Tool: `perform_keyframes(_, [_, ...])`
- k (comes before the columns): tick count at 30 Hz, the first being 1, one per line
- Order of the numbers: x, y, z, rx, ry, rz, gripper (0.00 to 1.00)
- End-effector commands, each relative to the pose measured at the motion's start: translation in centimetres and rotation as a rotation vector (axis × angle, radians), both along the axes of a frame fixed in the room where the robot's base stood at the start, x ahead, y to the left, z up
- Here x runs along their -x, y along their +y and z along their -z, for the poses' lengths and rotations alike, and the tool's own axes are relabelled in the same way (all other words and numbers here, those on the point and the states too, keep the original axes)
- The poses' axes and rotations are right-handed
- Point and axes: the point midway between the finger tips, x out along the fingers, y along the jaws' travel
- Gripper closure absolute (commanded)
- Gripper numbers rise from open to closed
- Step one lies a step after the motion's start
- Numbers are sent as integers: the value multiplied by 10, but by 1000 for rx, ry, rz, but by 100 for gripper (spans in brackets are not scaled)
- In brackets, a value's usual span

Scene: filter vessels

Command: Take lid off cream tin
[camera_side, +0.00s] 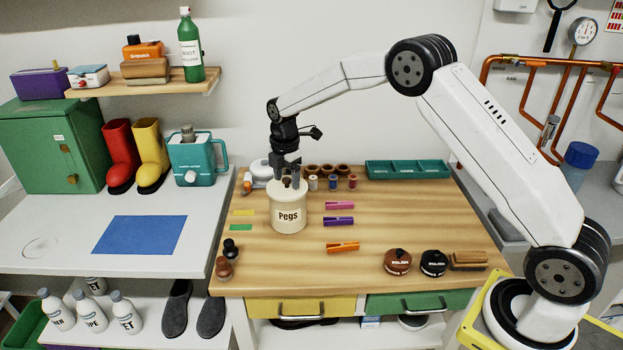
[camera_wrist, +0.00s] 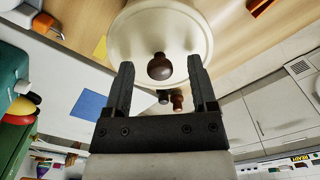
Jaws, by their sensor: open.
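The cream tin (camera_side: 289,215), labelled "Pegs", stands upright on the wooden bench top. Its cream lid (camera_wrist: 185,30) is on it, with a dark brown round knob (camera_wrist: 160,67) on top. My gripper (camera_side: 287,183) is directly above the tin, pointing down, with its fingers around the level of the knob. In the wrist view my gripper (camera_wrist: 161,75) is open, one finger on each side of the knob. A gap shows between the knob and each finger there. In the side view the fingers partly hide the knob.
Pink, purple and orange pegs (camera_side: 342,248) lie right of the tin. Small spools (camera_side: 333,182) and a teal tray (camera_side: 408,170) are behind. Two polish tins (camera_side: 397,262) and a brush (camera_side: 468,260) sit front right. Bench between is clear.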

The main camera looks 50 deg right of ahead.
Motion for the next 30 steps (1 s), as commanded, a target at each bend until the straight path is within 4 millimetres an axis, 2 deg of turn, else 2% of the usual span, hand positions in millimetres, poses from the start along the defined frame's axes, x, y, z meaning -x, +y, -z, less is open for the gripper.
perform_keyframes(6, [0, 0, 0, 0, 0, 0, 26])
perform_keyframes(13, [0, 0, 0, 0, 0, 0, 100])
perform_keyframes(23, [0, 0, -1, 0, 0, 0, 100])
perform_keyframes(30, [-1, 0, -10, 0, -2, 0, 100])
